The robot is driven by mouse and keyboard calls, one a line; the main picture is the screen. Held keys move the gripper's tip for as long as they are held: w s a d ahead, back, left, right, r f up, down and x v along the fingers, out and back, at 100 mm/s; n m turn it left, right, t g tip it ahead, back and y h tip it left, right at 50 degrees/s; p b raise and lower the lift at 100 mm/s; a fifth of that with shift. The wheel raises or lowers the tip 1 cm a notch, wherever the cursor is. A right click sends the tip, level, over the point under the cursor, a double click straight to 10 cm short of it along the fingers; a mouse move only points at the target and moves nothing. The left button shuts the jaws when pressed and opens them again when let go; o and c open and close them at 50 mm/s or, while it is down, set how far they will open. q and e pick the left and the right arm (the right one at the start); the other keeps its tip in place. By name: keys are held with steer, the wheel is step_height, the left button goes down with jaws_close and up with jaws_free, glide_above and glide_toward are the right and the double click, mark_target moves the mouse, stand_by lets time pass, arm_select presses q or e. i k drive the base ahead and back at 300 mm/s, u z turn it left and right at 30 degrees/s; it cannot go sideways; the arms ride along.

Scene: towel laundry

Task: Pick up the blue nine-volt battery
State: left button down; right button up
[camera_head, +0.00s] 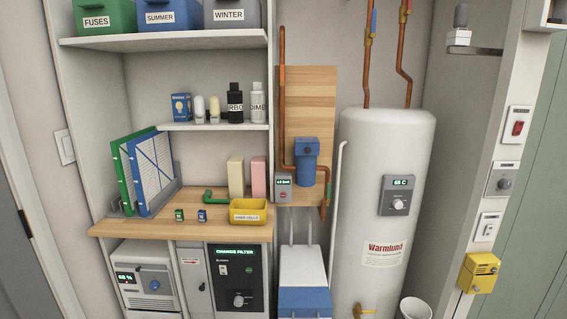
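The blue nine-volt battery (202,215) stands on the wooden counter (150,228), near the middle of its front part. A similar small green battery (179,215) stands just to its left, with a gap between them. A yellow bin (248,216) with a label on its front sits to the right of the blue battery. Neither of my grippers is in view.
Green and blue framed filters (150,172) stand upright at the counter's left. A green pipe piece (214,196) lies behind the batteries, with cream (236,175) and pink (259,177) blocks behind the bin. A shelf (215,126) hangs above. The counter's front left is clear.

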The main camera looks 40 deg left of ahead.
mark_target(201, 214)
steer(key=u, duration=0.8)
steer(key=k, duration=0.15)
steer(key=u, duration=0.05)
steer(key=i, duration=0.45)
steer(key=u, duration=2.4)
